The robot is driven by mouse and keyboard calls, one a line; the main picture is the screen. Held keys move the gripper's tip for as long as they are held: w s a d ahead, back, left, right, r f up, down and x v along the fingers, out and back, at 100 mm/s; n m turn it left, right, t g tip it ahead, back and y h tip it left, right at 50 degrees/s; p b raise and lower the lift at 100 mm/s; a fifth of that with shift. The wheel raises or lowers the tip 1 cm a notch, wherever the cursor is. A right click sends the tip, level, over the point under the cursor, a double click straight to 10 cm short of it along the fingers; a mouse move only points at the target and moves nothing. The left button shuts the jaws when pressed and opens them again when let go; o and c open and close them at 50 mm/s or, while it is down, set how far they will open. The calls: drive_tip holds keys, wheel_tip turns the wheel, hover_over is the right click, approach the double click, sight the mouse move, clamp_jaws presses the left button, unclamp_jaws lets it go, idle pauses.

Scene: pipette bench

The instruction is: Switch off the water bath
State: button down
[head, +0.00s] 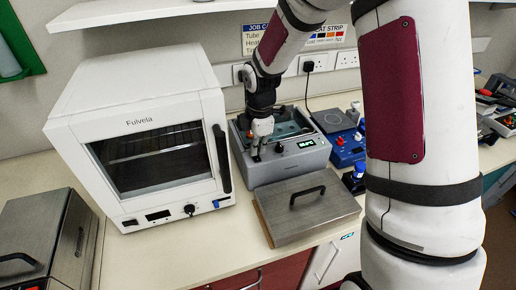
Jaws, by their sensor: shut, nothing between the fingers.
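The water bath (285,170) is a grey open-topped box on the bench, right of the white oven. A small lit display (306,144) is on its top front edge; the digits are too small to read surely. A small dark knob or switch (279,148) sits left of the display. My gripper (256,157) points down over the front left part of the bath, left of that knob. It is shut and empty. Whether its fingertips touch the bath cannot be told. My gripper and wrist hide part of the bath's left side and interior.
A white oven (150,130) stands close on the left. A flat metal lid with a black handle (310,218) lies in front of the bath. A blue device (347,147) and a blue-capped bottle (357,176) are on the right. Another metal box (35,225) stands far left.

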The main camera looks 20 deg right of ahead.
drive_tip(key=shift+f, duration=0.4)
drive_tip(key=shift+w+f, duration=0.1)
